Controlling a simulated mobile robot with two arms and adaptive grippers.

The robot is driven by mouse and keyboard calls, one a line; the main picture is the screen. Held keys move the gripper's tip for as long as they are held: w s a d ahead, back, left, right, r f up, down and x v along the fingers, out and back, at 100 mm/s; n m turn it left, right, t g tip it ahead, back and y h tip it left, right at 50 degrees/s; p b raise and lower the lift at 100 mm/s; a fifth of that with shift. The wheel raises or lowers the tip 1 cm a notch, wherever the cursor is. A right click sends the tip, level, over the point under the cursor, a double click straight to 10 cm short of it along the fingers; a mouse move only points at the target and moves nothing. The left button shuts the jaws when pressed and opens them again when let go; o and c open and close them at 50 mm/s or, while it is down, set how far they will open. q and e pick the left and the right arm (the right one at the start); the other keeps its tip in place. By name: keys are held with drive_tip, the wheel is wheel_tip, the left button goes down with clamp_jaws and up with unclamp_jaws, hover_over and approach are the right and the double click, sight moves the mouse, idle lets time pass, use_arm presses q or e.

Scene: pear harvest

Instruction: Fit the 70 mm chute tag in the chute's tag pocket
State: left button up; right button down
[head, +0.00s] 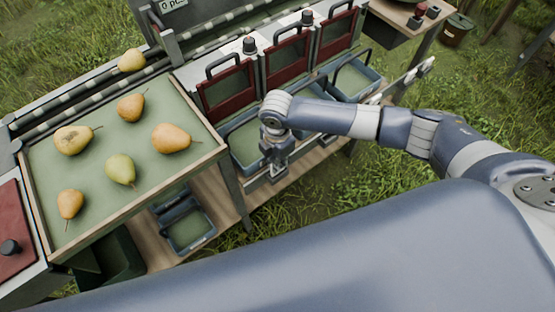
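My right arm reaches in from the right, and its gripper (277,170) points down at the front edge of the sorting stand, in front of the bins. Its fingers are small and dark here, and I cannot tell whether they are open or shut or hold a tag. I cannot make out the 70 mm chute tag or a tag pocket. Three chutes with dark red gates, a left gate (228,91), a middle gate (287,62) and a right gate (337,33), stand behind the gripper. My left gripper is not in view.
A green-lined tray (95,138) at left holds several pears. Another pear (131,60) lies on the rail behind. Blue bins, one at right (355,78), sit below the gates. A crate (188,228) stands on the lower wooden shelf. Grass in front is open.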

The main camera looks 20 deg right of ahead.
drive_tip(key=shift+f, duration=0.25)
drive_tip(key=shift+f+b, duration=0.35)
drive_tip(key=shift+f, duration=0.3)
drive_tip(key=shift+f, duration=0.5)
drive_tip(key=c, duration=1.6)
unclamp_jaws()
drive_tip(key=shift+o, duration=0.4)
drive_tip(key=o, duration=0.4)
drive_tip(key=shift+r, duration=0.2)
